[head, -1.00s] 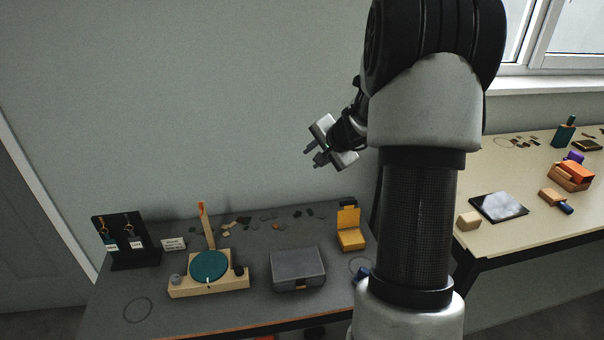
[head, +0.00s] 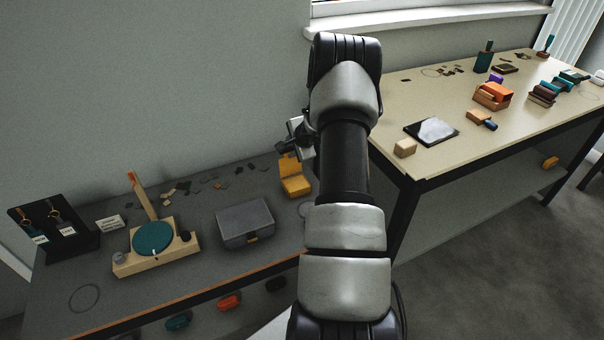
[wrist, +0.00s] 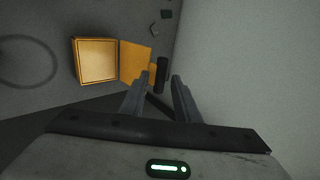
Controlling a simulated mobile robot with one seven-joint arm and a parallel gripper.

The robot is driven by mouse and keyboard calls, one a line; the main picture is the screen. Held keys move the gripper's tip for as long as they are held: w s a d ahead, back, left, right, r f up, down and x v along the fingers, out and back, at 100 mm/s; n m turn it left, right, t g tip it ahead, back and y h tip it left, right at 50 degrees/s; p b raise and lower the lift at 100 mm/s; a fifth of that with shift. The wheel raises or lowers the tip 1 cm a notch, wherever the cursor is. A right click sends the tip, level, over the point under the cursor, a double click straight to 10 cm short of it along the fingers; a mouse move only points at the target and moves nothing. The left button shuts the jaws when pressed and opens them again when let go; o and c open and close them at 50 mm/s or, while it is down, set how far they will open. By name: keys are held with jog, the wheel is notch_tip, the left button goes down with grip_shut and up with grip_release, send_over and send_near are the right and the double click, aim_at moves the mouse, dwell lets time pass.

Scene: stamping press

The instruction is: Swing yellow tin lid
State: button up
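The yellow tin (head: 297,186) stands at the right end of the dark grey table, with its lid (head: 289,164) raised at its back edge. In the wrist view the tin (wrist: 97,61) is left of my gripper, and its lid (wrist: 135,62) reaches toward the left finger. My gripper (wrist: 160,84) is open, with a clear gap between its two fingers. Whether the left finger touches the lid I cannot tell. In the head view my gripper (head: 291,142) is just above and behind the lid, partly hidden by my arm.
A grey box (head: 245,222) stands left of the tin. A wooden base with a teal disc (head: 153,238) and a dark display stand (head: 52,229) are farther left. The wall is close behind the table. A beige table (head: 455,105) with several objects stands to the right.

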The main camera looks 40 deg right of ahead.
jog(key=shift+p+x, duration=0.4)
jog(key=shift+x, duration=0.65)
jog(key=shift+c, duration=0.2)
jog(key=c, duration=0.5)
jog(key=shift+b, duration=0.45)
jog(key=shift+c, duration=0.2)
jog(key=shift+s, duration=0.1)
